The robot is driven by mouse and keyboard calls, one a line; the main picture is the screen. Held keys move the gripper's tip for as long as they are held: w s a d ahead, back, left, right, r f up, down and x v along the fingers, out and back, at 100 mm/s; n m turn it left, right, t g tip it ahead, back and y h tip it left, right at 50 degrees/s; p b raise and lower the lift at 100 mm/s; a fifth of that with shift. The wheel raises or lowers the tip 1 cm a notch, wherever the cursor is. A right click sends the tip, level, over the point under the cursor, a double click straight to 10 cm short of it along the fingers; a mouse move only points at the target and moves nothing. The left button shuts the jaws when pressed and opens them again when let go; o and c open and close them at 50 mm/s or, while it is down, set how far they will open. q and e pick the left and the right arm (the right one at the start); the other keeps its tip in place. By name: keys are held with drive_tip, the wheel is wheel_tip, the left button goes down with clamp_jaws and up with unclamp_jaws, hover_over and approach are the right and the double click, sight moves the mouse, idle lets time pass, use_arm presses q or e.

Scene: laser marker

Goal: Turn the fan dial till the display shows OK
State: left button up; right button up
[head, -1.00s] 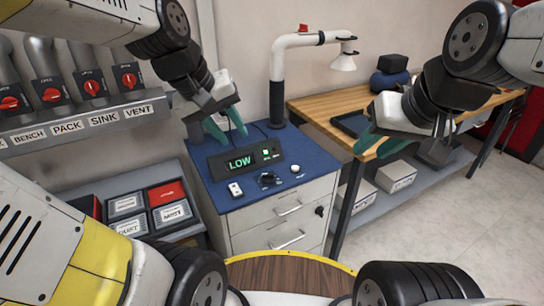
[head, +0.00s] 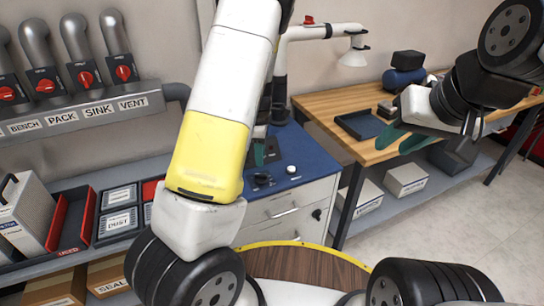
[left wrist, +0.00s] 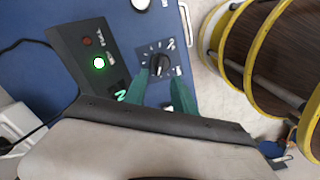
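The black dial (left wrist: 160,65) sits on a dark plate with white marks on the blue worktop; it also shows in the head view (head: 263,180). My left gripper (left wrist: 160,76) is open, its green fingertips just short of the dial, one to each side. I cannot tell whether they touch it. The display unit (left wrist: 72,45) shows a green light and part of green lettering in the left wrist view, its reading hidden by my gripper. In the head view my left arm hides the display. My right gripper (head: 401,140) is open and empty, away at the right.
A white round knob (head: 291,169) stands on the blue worktop (head: 312,158) beside the dial. A white extraction arm (head: 318,33) rises behind. A wooden bench (head: 325,103) with a dark tray (head: 360,124) is at the right. Labelled bins (head: 118,222) are at the left.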

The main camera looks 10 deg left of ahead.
sight(261, 177)
use_arm(q)
wheel_tip(261, 177, down, 7)
drive_tip(key=shift+f, duration=0.2)
idle(0.3)
clamp_jaws()
